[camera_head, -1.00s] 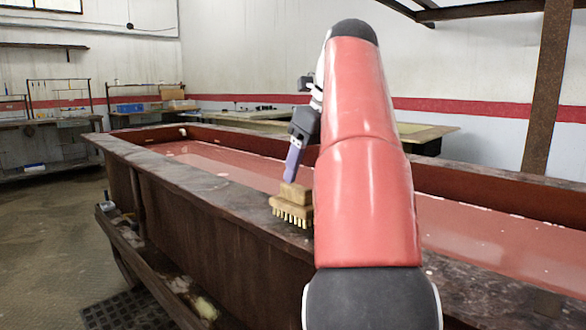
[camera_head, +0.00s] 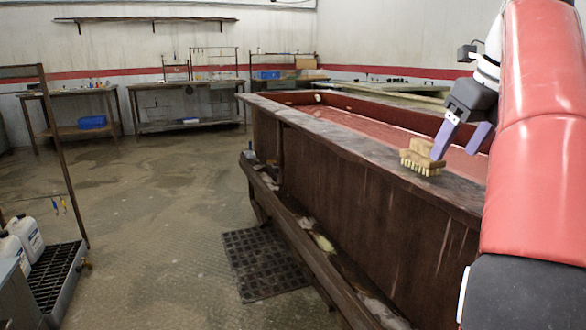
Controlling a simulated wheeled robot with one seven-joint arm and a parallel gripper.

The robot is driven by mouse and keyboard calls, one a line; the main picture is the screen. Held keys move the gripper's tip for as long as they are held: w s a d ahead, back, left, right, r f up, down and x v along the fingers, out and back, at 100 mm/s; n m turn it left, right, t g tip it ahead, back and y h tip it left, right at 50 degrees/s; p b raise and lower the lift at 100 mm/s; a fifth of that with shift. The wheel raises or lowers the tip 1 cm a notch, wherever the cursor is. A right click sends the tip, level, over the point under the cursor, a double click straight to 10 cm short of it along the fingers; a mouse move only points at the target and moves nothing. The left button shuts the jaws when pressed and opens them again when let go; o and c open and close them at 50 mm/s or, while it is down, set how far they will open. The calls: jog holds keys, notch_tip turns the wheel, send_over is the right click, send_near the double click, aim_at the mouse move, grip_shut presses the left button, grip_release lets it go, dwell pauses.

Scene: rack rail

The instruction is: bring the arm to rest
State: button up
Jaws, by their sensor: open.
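My gripper (camera_head: 459,146) is at the right of the view, its two purple fingers spread apart and pointing down. My red arm comes in from the right edge. A wooden block brush (camera_head: 423,153) with pale bristles sits bristles down on the near rim of the long trough (camera_head: 338,138). One finger overlaps the brush's right end in the picture; I cannot tell whether they touch. Nothing shows between the fingers.
Reddish liquid (camera_head: 372,128) lies in the trough. A black grid mat (camera_head: 264,262) is on the floor beside it. White jugs (camera_head: 26,236) stand on a rack at left. Benches (camera_head: 188,104) line the back wall. The floor at left centre is clear.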

jog(key=s+a+f+n, duration=0.4)
jog(key=s+f+n, duration=0.2)
jog(key=f+n, duration=0.4)
jog(key=s+a+f+n+h, duration=0.1)
jog(key=s+a+f+n, duration=0.2)
jog(key=s+f+n, duration=0.3)
jog(key=s+a+f+n+t, duration=0.1)
jog(key=s+a+f+n, duration=0.3)
jog(key=f+n, duration=1)
jog(key=shift+s+a+f+n+h, duration=0.15)
jog(key=shift+s+a+n+h, duration=0.15)
jog(key=shift+s+n, duration=0.8)
jog(key=shift+s, duration=0.1)
jog(key=shift+c, duration=0.5)
